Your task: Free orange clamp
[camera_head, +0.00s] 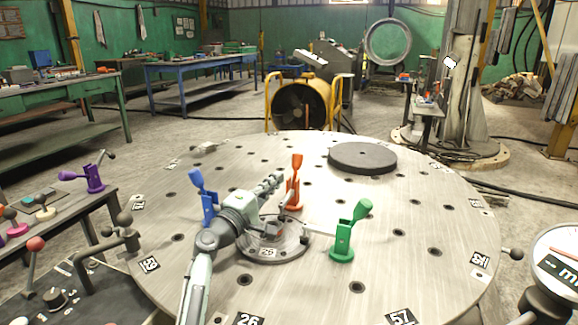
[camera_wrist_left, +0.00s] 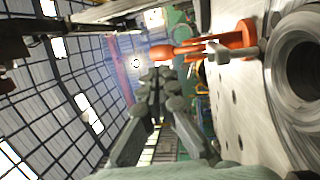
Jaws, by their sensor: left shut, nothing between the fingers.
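The orange clamp (camera_head: 297,168) stands on the round metal table (camera_head: 420,205), behind the central flange (camera_head: 297,246), with its handle upright. In the left wrist view, the orange clamp (camera_wrist_left: 228,40) lies sideways in the picture at the upper right, with a grey arm and tip beside its body. My left gripper (camera_head: 276,180) is shut and empty, just left of the orange clamp's handle. My right gripper is not in view.
A blue clamp (camera_head: 209,203) stands left of my left arm, and a green clamp (camera_head: 343,240) stands front right. A dark disc (camera_head: 362,157) lies at the back right. A purple clamp (camera_head: 94,179) stands on the left side table. The table's right side is mostly clear.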

